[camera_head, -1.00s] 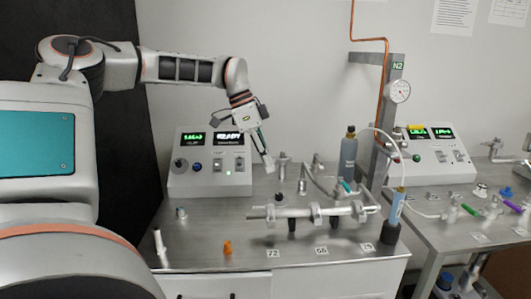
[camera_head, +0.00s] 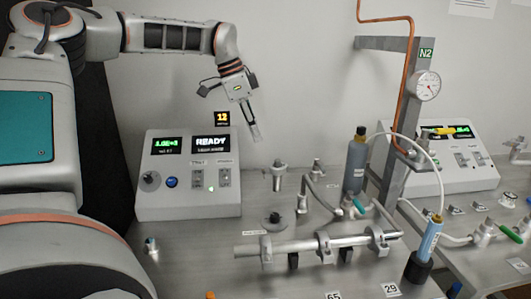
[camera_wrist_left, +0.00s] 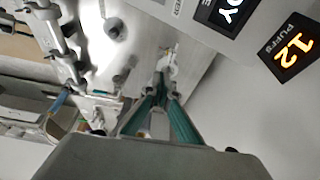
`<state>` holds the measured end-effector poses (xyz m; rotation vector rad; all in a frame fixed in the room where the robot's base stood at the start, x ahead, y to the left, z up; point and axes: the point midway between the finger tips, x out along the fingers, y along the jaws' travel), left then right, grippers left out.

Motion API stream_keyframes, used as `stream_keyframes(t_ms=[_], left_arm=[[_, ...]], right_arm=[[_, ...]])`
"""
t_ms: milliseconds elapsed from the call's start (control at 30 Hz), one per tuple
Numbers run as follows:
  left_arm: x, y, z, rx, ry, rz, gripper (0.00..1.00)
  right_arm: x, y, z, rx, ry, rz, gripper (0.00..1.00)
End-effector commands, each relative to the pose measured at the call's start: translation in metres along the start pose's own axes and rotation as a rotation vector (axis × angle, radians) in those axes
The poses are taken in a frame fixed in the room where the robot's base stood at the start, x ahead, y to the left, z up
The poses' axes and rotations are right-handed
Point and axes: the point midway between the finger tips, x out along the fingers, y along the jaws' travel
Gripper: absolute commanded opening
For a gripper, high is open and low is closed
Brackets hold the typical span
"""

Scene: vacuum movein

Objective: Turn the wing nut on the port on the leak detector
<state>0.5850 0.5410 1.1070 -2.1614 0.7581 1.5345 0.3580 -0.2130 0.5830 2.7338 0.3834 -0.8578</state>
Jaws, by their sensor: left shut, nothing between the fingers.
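The leak detector (camera_head: 188,180) is a white box with a green readout and a READY display, at the back left of the bench. A metal port with a clamp (camera_head: 279,174) stands just right of it; its wing nut is too small to make out. My left gripper (camera_head: 257,138) is shut and empty, pointing down above and left of that port, apart from it in the head view. In the left wrist view the finger tips (camera_wrist_left: 163,84) point toward a pale fitting (camera_wrist_left: 169,64), perhaps this port. My right gripper is out of view.
A clamped metal pipe (camera_head: 318,243) lies across the front of the bench. A small counter panel reading 12 (camera_head: 222,118) is above the detector.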

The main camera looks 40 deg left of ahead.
Motion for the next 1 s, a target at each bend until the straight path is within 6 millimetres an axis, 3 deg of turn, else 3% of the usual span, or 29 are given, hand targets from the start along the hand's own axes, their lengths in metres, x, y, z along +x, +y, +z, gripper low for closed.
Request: stream_keyframes(t_ms=[600,1000], left_arm=[[0.089,0.0,0.001,0.0,-0.002,0.003,0.0],[0.098,0.0,0.0,0.0,0.0,0.001,0.0]], right_arm=[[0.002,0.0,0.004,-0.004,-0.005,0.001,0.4],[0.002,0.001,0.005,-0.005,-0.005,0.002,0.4]])
